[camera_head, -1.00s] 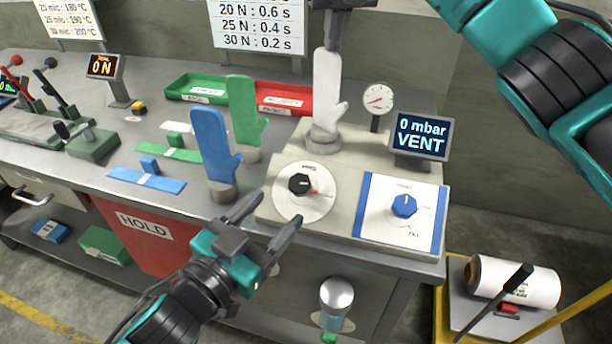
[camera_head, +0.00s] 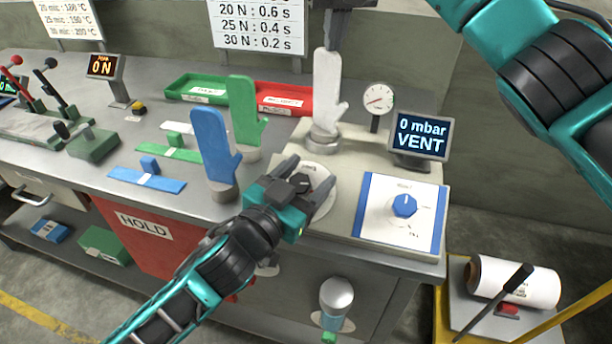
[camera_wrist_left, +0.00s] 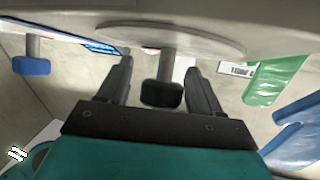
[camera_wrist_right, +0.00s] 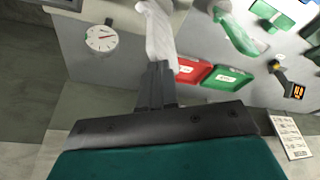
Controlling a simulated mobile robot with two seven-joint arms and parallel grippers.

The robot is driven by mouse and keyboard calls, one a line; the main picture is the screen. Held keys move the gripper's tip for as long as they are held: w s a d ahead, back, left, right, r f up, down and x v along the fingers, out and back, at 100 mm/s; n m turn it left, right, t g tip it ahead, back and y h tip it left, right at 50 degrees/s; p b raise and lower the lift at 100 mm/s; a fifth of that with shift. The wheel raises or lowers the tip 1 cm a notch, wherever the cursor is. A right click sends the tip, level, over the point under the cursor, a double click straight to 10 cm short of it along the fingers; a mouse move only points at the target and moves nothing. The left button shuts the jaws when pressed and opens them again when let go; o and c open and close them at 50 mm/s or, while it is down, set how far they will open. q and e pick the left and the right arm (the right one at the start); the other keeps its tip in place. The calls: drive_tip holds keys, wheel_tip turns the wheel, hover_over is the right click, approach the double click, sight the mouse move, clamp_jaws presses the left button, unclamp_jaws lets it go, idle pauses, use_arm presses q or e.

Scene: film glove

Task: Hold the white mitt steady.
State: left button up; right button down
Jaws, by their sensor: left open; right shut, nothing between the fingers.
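The white mitt (camera_head: 326,90) stands upright on a round grey base on the beige console. My right gripper (camera_head: 335,44) is shut and empty, with its fingertips at the mitt's top. The right wrist view shows the shut fingers (camera_wrist_right: 158,68) beside the white mitt (camera_wrist_right: 158,35); I cannot tell whether they touch it. My left gripper (camera_head: 312,176) is open at the console's black-knobbed dial (camera_head: 320,208). In the left wrist view the black knob (camera_wrist_left: 162,93) sits between the open fingers, with a gap on each side.
Blue (camera_head: 212,145) and green (camera_head: 243,105) mitts stand left of the console. A gauge (camera_head: 378,98) and a display (camera_head: 420,137) reading "0 mbar VENT" stand right of the white mitt. A blue knob (camera_head: 404,205) is on the console's right. Green (camera_head: 200,88) and red (camera_head: 284,98) trays lie behind.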

use_arm(q)
drive_tip(key=c, duration=1)
use_arm(e)
drive_tip(key=shift+f, duration=0.35)
use_arm(q)
drive_tip(key=shift+o, duration=0.2)
drive_tip(key=shift+s+d+f+m+g+h, duration=0.1)
drive_tip(key=shift+m+g+h, duration=0.6)
drive_tip(key=shift+m+h, duration=0.3)
drive_tip(key=o, duration=1)
drive_tip(key=shift+c, duration=0.2)
drive_tip(key=shift+s, duration=0.1)
drive_tip(key=v, duration=1.2)
use_arm(e)
drive_tip(key=shift+r, duration=0.1)
